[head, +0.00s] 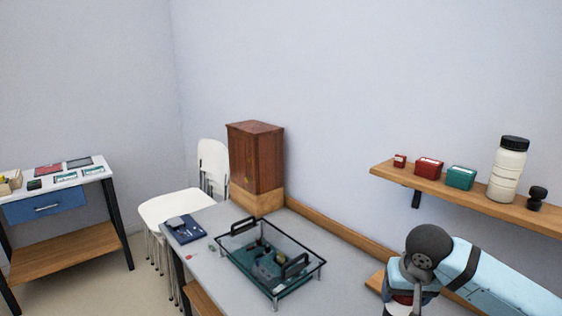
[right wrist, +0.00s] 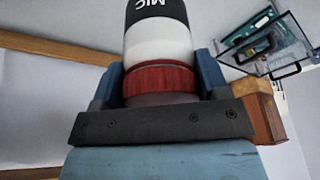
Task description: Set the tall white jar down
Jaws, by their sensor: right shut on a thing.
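A tall white jar with a black lid (head: 507,170) stands upright on the wooden wall shelf, apart from my gripper. My right gripper (right wrist: 160,82) is shut on a different-looking container (right wrist: 158,42), white with a red band and a black part marked "MIC". The blue-grey fingers sit on either side of its red band. In the head view my right gripper (head: 402,298) is at the bottom right, below the shelf, and its wrist and the picture edge hide most of the held container. My left gripper is not in view.
The wall shelf (head: 440,187) also holds small red and teal boxes and a dark knob-like object (head: 536,198). A glass tray with black handles (head: 310,277) stands on the grey table (head: 215,252), near a wooden cabinet (head: 257,160). White chairs and a side table stand left.

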